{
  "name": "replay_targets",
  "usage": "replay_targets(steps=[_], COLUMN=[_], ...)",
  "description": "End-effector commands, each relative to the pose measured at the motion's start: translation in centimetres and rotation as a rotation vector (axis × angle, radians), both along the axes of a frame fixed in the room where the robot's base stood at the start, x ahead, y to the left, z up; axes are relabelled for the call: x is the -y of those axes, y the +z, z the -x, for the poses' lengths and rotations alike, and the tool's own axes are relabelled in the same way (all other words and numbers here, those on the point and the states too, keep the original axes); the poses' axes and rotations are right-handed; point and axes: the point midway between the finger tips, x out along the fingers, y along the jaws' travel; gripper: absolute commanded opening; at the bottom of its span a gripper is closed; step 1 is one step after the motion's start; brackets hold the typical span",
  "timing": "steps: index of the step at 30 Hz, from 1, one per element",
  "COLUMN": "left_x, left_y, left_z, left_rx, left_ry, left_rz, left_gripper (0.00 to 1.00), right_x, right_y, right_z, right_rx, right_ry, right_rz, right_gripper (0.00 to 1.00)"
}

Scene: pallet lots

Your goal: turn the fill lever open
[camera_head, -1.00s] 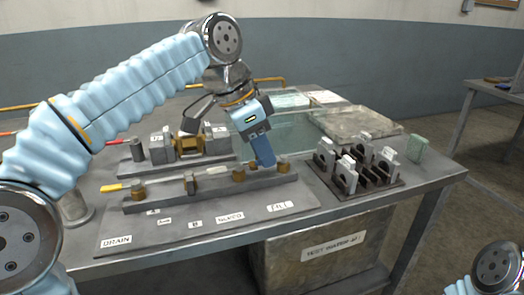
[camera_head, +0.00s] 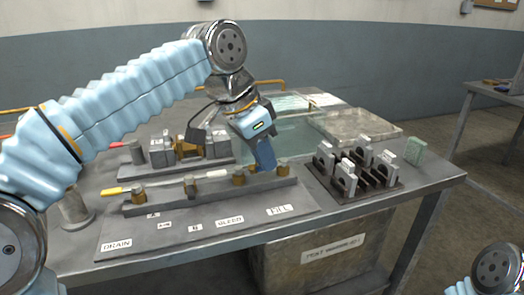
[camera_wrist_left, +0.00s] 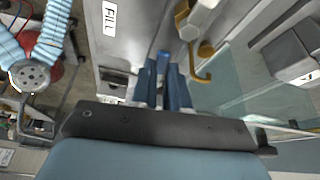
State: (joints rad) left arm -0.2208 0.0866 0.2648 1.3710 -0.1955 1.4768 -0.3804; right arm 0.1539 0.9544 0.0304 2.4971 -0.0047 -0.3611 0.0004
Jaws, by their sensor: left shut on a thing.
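My left gripper (camera_head: 266,166) reaches down over the right end of the valve rail (camera_head: 215,193), behind the FILL label (camera_head: 280,210). In the left wrist view, its blue fingers (camera_wrist_left: 163,72) are close together around a narrow blue piece (camera_wrist_left: 162,62), which I take to be the fill lever's handle. The fingers hide most of the lever in the head view. The FILL label also shows in the left wrist view (camera_wrist_left: 109,18). A brass fitting (camera_head: 283,167) stands just right of the fingertips. My right gripper is not in view.
DRAIN (camera_head: 117,244) and BLEED (camera_head: 230,222) labels lie along the panel. A yellow lever (camera_head: 116,190) is at the rail's left end. A dark rack with grey blocks (camera_head: 352,178) stands to the right. A glass-like tank (camera_head: 300,135) lies behind.

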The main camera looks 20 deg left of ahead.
Motion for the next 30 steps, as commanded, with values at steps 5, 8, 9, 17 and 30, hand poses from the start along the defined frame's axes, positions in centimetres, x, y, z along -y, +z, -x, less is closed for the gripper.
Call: replay_targets(steps=[5,8,9,17,30], left_x=[0.5,0.9,1.1,2.1,4.0], left_y=[0.2,0.2,0.2,0.1,0.1], left_z=[0.5,0.8,0.9,1.3,1.3], left_rx=[0.001,0.003,0.003,0.002,0.003], left_ry=[0.150,0.245,0.281,0.529,0.946], left_rz=[-0.001,-0.001,-0.001,-0.001,0.000], left_gripper=[0.00,0.00,0.00,0.00,0.00], right_x=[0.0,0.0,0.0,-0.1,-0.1], right_y=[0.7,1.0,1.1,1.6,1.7], right_z=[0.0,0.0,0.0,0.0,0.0], right_rx=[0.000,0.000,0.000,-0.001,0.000], right_ry=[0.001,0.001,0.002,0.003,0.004], right_rz=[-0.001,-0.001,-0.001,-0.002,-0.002], right_gripper=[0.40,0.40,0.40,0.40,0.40])
